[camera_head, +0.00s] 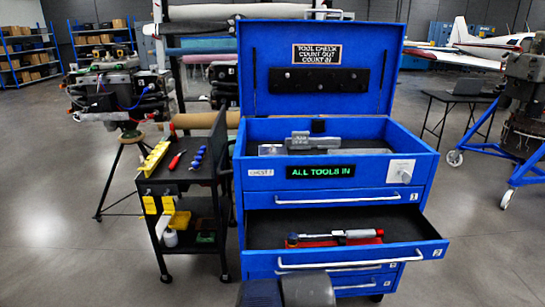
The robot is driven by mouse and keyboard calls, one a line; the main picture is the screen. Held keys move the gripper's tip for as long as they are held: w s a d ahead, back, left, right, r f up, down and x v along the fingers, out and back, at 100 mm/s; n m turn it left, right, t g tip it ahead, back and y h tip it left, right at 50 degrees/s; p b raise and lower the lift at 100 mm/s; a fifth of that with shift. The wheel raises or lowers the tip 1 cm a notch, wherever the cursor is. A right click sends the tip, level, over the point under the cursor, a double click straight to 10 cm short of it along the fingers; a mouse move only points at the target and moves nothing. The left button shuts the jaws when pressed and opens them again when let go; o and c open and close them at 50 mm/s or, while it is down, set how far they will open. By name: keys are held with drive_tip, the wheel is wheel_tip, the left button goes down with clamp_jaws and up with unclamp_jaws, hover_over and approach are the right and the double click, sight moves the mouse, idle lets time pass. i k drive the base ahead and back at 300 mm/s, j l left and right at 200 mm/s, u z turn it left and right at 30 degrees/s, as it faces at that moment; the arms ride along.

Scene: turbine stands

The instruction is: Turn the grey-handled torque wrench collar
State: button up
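A long tool that looks like a torque wrench (338,235) lies in the open second drawer (270,227) of the blue tool chest. It has a silver-grey shaft and red parts around or under it. Which end is its handle, and where its collar is, is too small to tell. More than one wrench may lie there, but I cannot separate them. Dark parts of my arm show at the bottom edge, in front of the chest. My gripper's fingers are not in view.
The chest's lid (320,100) stands open, and grey blocks (310,142) lie in its top tray. A black cart (185,180) with a red screwdriver (177,160) stands at the left. A folding table (462,97) and a blue stand (500,163) are at the right. The floor right of the chest is clear.

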sight(380, 233)
drive_tip(key=i+l+u, duration=0.15)
drive_tip(key=l, duration=0.35)
drive_tip(key=i+l+u, duration=0.15)
drive_tip(key=l, duration=0.4)
drive_tip(key=l+u, duration=0.15)
drive_tip(key=l, duration=0.35)
drive_tip(key=i, duration=0.05)
